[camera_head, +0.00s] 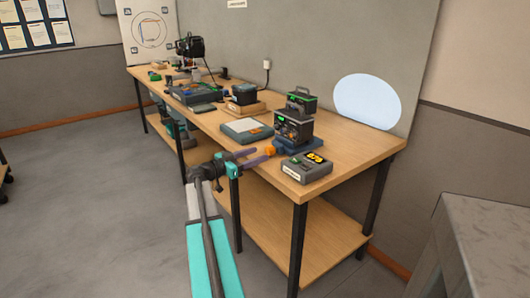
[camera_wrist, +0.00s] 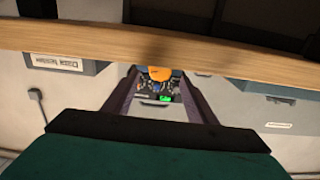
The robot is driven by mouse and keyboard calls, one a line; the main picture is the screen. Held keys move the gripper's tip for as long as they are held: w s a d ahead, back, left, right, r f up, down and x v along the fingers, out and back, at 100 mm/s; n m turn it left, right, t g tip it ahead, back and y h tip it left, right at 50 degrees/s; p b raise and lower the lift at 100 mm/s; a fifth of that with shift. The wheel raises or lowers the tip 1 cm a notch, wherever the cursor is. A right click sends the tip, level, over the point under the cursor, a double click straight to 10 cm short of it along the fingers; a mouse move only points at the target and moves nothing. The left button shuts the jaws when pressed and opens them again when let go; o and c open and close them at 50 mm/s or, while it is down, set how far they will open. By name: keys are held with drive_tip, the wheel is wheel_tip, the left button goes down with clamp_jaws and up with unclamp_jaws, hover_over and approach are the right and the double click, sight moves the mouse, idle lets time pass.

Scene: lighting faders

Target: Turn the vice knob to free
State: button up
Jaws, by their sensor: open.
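The vice knob is a small orange knob (camera_head: 270,150) on the front of a blue vice base (camera_head: 300,144) near the table's front edge. It also shows in the wrist view (camera_wrist: 160,73), between the fingertips. A black device with dials (camera_head: 293,127) and a green display stands on the blue base. My gripper (camera_head: 266,146) has purple fingers, spread open and pointing at the knob. Its fingers also show in the wrist view (camera_wrist: 161,76), one on each side of the knob. I cannot tell whether they touch it. No "free" marking is readable.
A grey box with yellow buttons (camera_head: 307,167) sits close to the right of the knob. A flat grey case (camera_head: 246,130) lies to the left. The wooden table edge (camera_wrist: 230,63) crosses the wrist view. Open floor (camera_head: 90,200) lies left of the table.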

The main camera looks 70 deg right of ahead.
sight(267, 151)
drive_tip(key=shift+x, duration=2.55)
drive_tip(key=c, duration=1.1)
drive_tip(key=shift+o, duration=0.2)
drive_tip(key=shift+n, duration=0.3)
drive_tip(key=shift+w+f+n+b, duration=0.1)
drive_tip(key=shift+n+b, duration=0.35)
drive_tip(key=shift+n, duration=0.05)
drive_tip(key=shift+n+b, duration=0.7)
drive_tip(key=shift+n, duration=0.8)
